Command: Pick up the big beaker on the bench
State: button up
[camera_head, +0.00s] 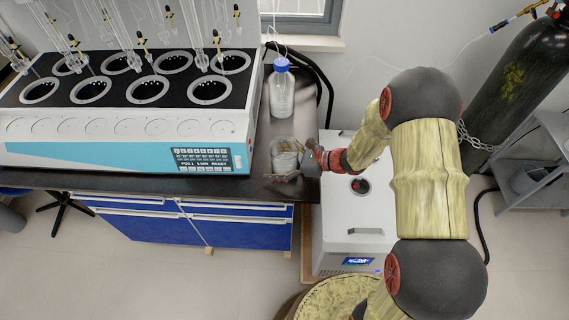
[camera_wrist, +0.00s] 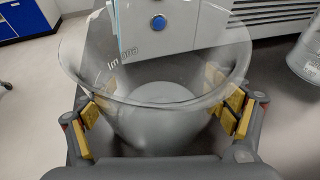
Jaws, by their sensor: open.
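The big beaker (camera_head: 285,152) is clear glass and stands upright near the right end of the dark bench (camera_head: 303,122). In the wrist view the beaker (camera_wrist: 155,95) fills the middle, with its wide rim toward the camera. My gripper (camera_head: 287,165) is at the beaker, reaching in from the right. In the wrist view my gripper (camera_wrist: 160,108) is open, with yellow finger pads on the left and right sides of the beaker. The beaker is between the fingers. I cannot tell whether the pads touch the glass.
A blue-capped bottle (camera_head: 281,92) stands behind the beaker. The multi-position distiller (camera_head: 127,128) fills the bench to the left. A white unit (camera_head: 352,228) stands on the floor right of the bench. A dark gas cylinder (camera_head: 515,85) is chained at the right.

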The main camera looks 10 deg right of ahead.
jog(key=shift+w+a, duration=0.1)
jog(key=shift+a, duration=0.05)
jog(key=shift+c, duration=1.1)
jog(key=c, duration=1.5)
jog(key=shift+r, duration=0.15)
